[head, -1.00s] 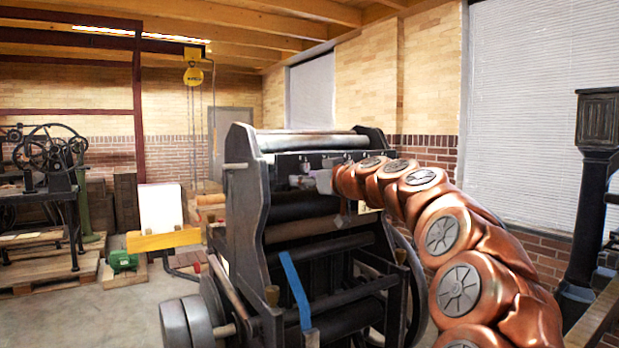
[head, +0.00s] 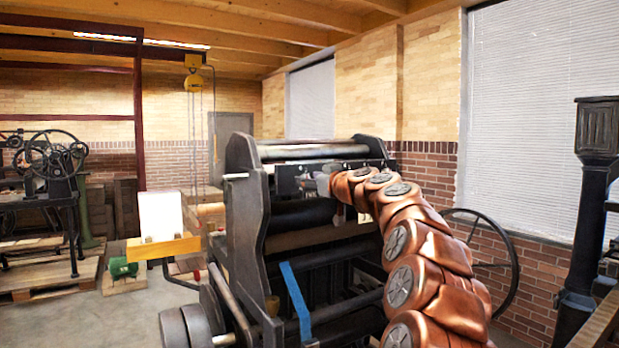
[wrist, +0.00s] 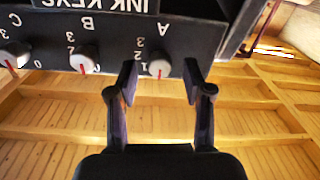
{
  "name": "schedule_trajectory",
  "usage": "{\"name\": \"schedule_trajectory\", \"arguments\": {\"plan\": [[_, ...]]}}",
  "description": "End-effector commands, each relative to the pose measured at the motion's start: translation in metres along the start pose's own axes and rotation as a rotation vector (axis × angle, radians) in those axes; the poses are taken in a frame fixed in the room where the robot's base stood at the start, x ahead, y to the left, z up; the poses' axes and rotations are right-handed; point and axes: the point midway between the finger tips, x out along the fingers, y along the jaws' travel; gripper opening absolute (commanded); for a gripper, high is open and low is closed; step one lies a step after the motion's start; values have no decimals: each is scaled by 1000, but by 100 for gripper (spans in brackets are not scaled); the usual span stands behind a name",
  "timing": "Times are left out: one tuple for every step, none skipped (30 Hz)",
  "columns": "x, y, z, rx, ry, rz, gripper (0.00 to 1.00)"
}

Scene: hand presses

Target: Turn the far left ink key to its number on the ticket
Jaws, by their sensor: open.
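The wrist view shows the black ink key panel (wrist: 190,20) upside down, with white lettering. The key marked A (wrist: 160,67) is a pale round knob with a red pointer line, directed down in the picture. My gripper (wrist: 160,80) is open, its two dark fingertips on either side of key A with visible gaps. Key B (wrist: 85,58) and key C (wrist: 13,56) lie to the left, each with a red line. In the head view my gripper (head: 322,184) is at the front of the press (head: 248,200), mostly hidden by my copper arm. I cannot read a ticket.
A blue strap-like bar (head: 296,300) crosses the press front. A large hand wheel (head: 510,265) stands at its right side. A yellow beam (head: 163,247) and a green motor (head: 122,268) are at left. Floor shows clear at the lower left.

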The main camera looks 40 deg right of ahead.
Motion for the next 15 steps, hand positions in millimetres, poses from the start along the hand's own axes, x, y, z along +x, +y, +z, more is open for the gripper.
{"name": "schedule_trajectory", "arguments": {"plan": [[3, 0, 0, 0, -1, -1, 50], [4, 0, 0, 0, -1, -1, 50], [6, 0, 0, 0, -1, -1, 50], [6, 0, 0, 0, -1, -1, 50], [7, 0, 1, 0, -1, -1, 50], [7, 0, 1, 0, -1, -1, 50], [8, 0, 1, 0, -1, -1, 50], [8, -1, 1, 0, -1, -1, 50], [8, -1, 1, 0, -1, -1, 50], [8, -1, 1, 0, -1, -1, 50], [8, 0, 1, 0, -1, -1, 50], [8, 0, 1, 0, -1, -1, 50], [8, 0, 1, 0, -1, -1, 50], [8, 0, 1, 0, -1, -1, 49], [7, 0, 1, 0, -1, -1, 45]]}}
